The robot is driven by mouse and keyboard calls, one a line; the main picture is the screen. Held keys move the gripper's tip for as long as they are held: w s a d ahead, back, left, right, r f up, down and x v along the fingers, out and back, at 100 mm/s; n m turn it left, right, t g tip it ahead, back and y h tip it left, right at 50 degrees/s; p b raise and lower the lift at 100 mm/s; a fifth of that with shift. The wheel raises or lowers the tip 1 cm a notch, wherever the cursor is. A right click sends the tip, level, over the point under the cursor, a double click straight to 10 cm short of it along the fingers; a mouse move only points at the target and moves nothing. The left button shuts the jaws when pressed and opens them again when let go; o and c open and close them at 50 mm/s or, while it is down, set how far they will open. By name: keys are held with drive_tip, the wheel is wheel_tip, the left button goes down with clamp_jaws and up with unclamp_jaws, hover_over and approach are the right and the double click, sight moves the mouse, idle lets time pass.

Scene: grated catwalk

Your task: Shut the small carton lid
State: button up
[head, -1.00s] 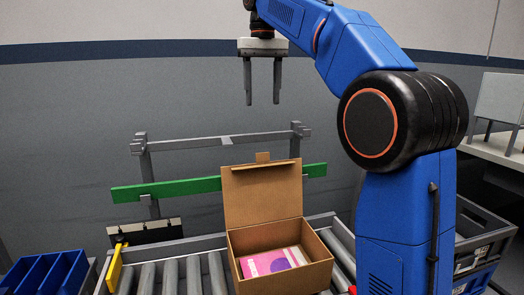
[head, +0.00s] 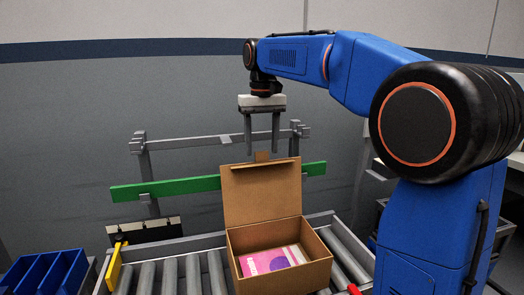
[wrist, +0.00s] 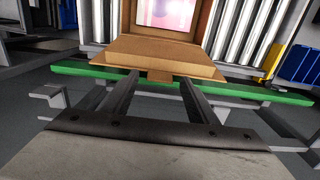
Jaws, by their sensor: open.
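A small brown carton (head: 310,272) stands on the roller conveyor with a pink and purple printed item (head: 272,261) inside. Its lid (head: 262,196) stands up open at the back edge, with a small tab (head: 262,156) on its top edge. My gripper (head: 262,152) is open and empty, pointing down, its fingertips close to the top of the lid in the head view. In the wrist view my gripper (wrist: 158,76) has its fingers apart, with the lid (wrist: 165,57) just past the tips and the tab between them. I cannot tell whether they touch.
A grey frame with a green bar (head: 165,189) stands behind the carton. Blue bins (head: 45,274) sit at the left, and a yellow stop (head: 115,267) is at the conveyor's left. The rollers (head: 180,277) left of the carton are clear.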

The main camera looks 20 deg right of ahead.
drive_tip(key=shift+f, duration=0.95)
clamp_jaws()
drive_tip(key=shift+s, duration=0.15)
